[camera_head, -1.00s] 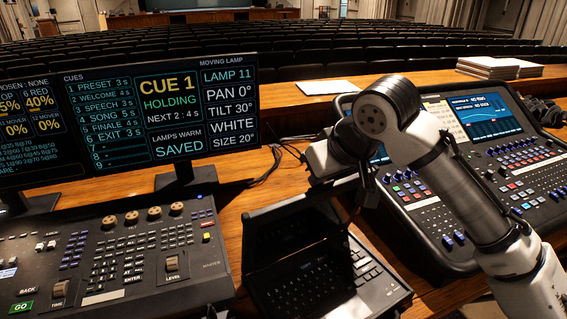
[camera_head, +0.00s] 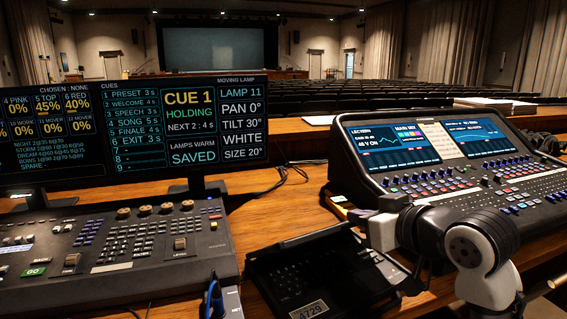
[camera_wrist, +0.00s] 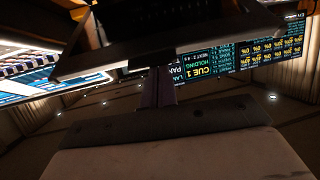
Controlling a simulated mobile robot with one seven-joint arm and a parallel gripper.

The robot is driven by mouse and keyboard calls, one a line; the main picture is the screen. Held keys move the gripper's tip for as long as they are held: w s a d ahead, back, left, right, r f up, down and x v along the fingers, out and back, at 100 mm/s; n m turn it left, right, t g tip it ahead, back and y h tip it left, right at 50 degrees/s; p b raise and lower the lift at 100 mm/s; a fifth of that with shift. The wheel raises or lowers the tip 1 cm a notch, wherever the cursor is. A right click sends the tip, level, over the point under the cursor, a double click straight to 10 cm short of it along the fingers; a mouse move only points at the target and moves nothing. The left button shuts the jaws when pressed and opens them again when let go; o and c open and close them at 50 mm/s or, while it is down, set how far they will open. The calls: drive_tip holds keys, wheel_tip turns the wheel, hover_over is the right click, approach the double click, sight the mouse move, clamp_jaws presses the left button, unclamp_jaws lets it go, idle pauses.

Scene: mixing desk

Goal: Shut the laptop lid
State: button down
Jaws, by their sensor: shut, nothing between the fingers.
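The black laptop (camera_head: 290,282) sits on the wooden desk between the two consoles, its keys partly in view. Its dark lid (camera_head: 305,241) shows as a narrow band along the back; it is not flat on the keys, but its exact angle is hard to tell. In the upside-down wrist view, my gripper (camera_wrist: 157,85) is shut and empty. Its fingers reach to a dark slab, likely part of the laptop (camera_wrist: 150,42); contact cannot be told.
A lighting console (camera_head: 110,245) and a wide cue monitor (camera_head: 190,125) stand to the left. A sound mixer (camera_head: 450,165) with screens lies to the right, behind my arm. A blue cable (camera_head: 214,296) is near the laptop's left. Bare desk (camera_head: 275,212) shows behind the laptop.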

sight(375, 314)
drive_tip(key=s+d+f+t+y+b, duration=0.1)
drive_tip(key=s+f+t+b, duration=0.1)
drive_tip(key=f+b, duration=0.3)
drive_tip(key=s+d+f+t+y+b, duration=0.1)
drive_tip(key=s+f+b, duration=0.1)
drive_tip(key=f+b, duration=0.4)
drive_tip(key=s+d+f+t+y+b, duration=0.1)
drive_tip(key=f+t+b, duration=0.1)
drive_tip(key=f+b, duration=0.4)
drive_tip(key=shift+s+t+b, duration=0.3)
drive_tip(key=shift+s+b, duration=0.1)
drive_tip(key=shift+b, duration=0.25)
drive_tip(key=shift+f, duration=0.15)
